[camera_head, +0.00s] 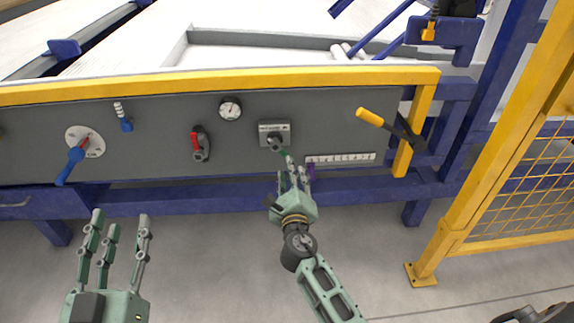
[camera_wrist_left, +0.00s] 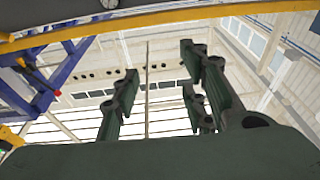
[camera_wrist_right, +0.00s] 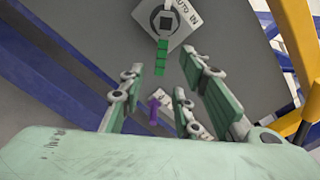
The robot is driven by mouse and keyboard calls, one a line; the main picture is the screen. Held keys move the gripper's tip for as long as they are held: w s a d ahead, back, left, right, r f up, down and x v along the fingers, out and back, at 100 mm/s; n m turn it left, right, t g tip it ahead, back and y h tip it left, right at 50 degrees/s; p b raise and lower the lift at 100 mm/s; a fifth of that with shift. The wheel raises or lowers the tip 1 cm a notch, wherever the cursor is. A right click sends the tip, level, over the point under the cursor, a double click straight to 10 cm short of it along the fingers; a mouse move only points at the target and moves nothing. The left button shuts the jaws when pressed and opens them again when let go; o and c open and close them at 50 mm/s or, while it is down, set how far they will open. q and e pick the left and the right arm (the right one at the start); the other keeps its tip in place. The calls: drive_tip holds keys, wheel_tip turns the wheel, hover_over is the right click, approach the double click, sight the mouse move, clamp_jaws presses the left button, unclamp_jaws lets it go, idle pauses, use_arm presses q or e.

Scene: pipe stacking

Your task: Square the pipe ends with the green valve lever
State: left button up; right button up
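The green valve lever (camera_head: 284,153) hangs down and slightly right from a square plate (camera_head: 266,127) on the grey panel. It also shows in the right wrist view (camera_wrist_right: 161,60), with its lower end between my finger tips. My right gripper (camera_head: 295,177) is open just below the lever; I cannot tell if it touches it. My left gripper (camera_head: 116,228) is open and empty, low in front of the panel. Pale pipe ends (camera_head: 346,50) show in the trough behind the panel.
The panel carries a blue-handled dial (camera_head: 77,155), a red lever (camera_head: 196,144), a gauge (camera_head: 230,108), a yellow-handled lever (camera_head: 371,117) and a scale (camera_head: 341,159). A purple piece (camera_wrist_right: 153,110) is near my right fingers. A yellow mesh fence (camera_head: 490,160) stands right.

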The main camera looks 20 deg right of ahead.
sight(282, 151)
drive_tip(key=b+x, duration=0.2)
drive_tip(key=x, duration=0.5)
drive_tip(key=shift+w+d, duration=0.1)
drive_tip(key=shift+w, duration=0.3)
use_arm(q)
drive_tip(key=s+r+t+h, duration=0.2)
drive_tip(key=s+r+t, duration=0.4)
drive_tip(key=r, duration=0.4)
drive_tip(key=shift+s+a+r+t+h, duration=0.2)
drive_tip(key=shift+r+t+h, duration=0.1)
drive_tip(key=shift+t, duration=0.1)
use_arm(e)
clamp_jaws()
